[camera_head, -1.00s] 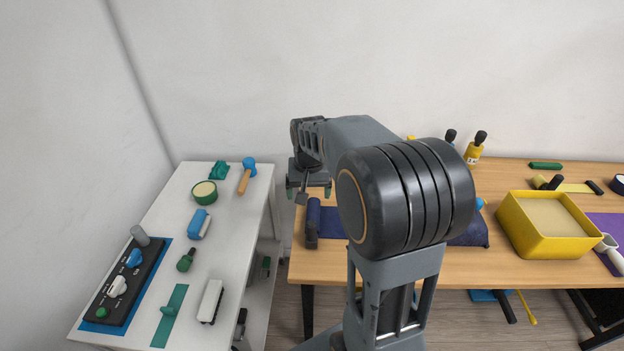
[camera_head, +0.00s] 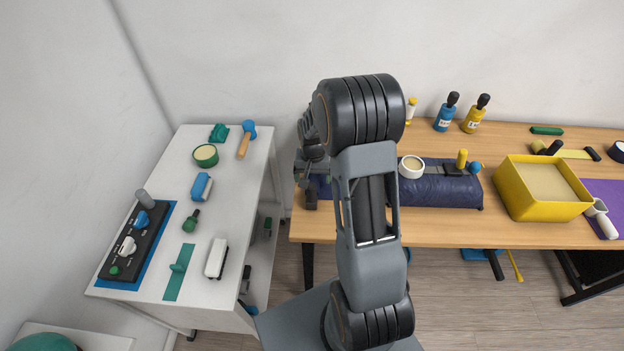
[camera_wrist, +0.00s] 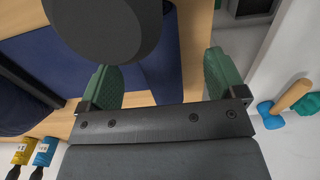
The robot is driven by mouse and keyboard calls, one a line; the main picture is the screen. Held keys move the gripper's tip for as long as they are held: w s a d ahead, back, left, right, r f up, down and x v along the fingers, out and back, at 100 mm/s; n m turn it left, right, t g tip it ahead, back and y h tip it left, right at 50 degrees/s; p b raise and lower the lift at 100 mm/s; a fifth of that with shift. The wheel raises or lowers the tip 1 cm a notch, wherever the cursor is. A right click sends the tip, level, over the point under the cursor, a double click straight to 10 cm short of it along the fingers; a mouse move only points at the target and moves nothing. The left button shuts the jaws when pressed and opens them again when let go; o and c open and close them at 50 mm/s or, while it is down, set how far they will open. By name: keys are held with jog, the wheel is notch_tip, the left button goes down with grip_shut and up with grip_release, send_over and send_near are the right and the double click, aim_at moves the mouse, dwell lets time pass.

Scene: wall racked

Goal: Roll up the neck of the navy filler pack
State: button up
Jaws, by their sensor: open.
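The navy filler pack (camera_head: 440,192) lies on the wooden table, with its fuller body to the right of my arm. Its flat neck runs left; my arm hides part of it in the head view. The neck (camera_wrist: 60,42) also shows in the wrist view, with a raised blue strip (camera_wrist: 168,70) along its end. My gripper (camera_wrist: 162,75) is open, with green pads on either side of that strip in the picture. In the head view my gripper (camera_head: 307,172) is over the neck's left end, partly hidden. I cannot tell whether the pads touch the cloth.
A tape roll (camera_head: 411,167) and yellow-knobbed tool (camera_head: 461,160) are at the pack's body. Blue (camera_head: 445,115) and yellow (camera_head: 474,117) bottles stand behind. A yellow bin (camera_head: 545,195) stands right. A white cabinet (camera_head: 150,262) with small items stands left, across a gap.

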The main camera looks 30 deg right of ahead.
jog(key=shift+f, duration=1)
jog(key=shift+c, duration=0.4)
